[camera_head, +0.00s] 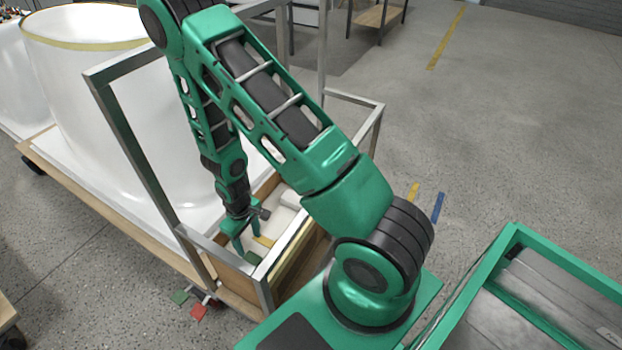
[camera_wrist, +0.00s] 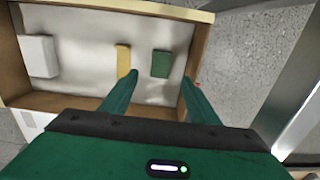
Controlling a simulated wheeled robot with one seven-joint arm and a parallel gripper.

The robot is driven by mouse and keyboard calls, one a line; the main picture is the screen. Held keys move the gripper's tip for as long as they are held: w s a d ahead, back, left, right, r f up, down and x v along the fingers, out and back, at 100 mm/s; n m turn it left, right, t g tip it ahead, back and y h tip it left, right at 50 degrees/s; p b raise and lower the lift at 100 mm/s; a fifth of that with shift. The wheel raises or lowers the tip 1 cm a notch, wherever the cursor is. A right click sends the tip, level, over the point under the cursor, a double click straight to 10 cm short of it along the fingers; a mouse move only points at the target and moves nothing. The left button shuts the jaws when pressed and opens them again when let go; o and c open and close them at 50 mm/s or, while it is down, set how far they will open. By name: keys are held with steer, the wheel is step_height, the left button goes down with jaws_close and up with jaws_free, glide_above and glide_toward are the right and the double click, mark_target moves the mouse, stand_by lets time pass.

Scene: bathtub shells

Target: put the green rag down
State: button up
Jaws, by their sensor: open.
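The green rag (camera_wrist: 161,64) is a small dark green folded piece lying flat on the pale floor of a wooden-walled tray. In the head view it shows as a dark green patch (camera_head: 252,258) near the tray's front corner. My gripper (camera_wrist: 160,78) is open and empty, with its fingers pointing down into the tray. In the wrist view the rag shows between and beyond the fingertips, apart from them. In the head view my gripper (camera_head: 242,246) hangs over the tray, just above the rag.
In the tray (camera_wrist: 110,104), a yellow piece (camera_wrist: 123,60) lies left of the rag and a white block (camera_wrist: 38,56) farther left. A metal frame (camera_head: 145,165) stands around the tray. A large white tub shell (camera_head: 110,110) is behind. Coloured pieces (camera_head: 198,312) lie on the floor in front.

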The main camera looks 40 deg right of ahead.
steer(key=s+d+r+m, duration=0.2)
steer(key=d+r, duration=0.5)
steer(key=r, duration=0.5)
steer(key=s+d+r+m, duration=0.25)
steer(key=d+r, duration=0.35)
steer(key=r, duration=0.7)
steer(key=s+d+r+m, duration=0.2)
steer(key=s+r, duration=0.5)
steer(key=s, duration=0.2)
steer(key=s+d+r+m, duration=0.2)
steer(key=s+r+m, duration=0.1)
steer(key=s+r, duration=0.5)
steer(key=shift+s, duration=0.8)
steer(key=shift+m, duration=0.25)
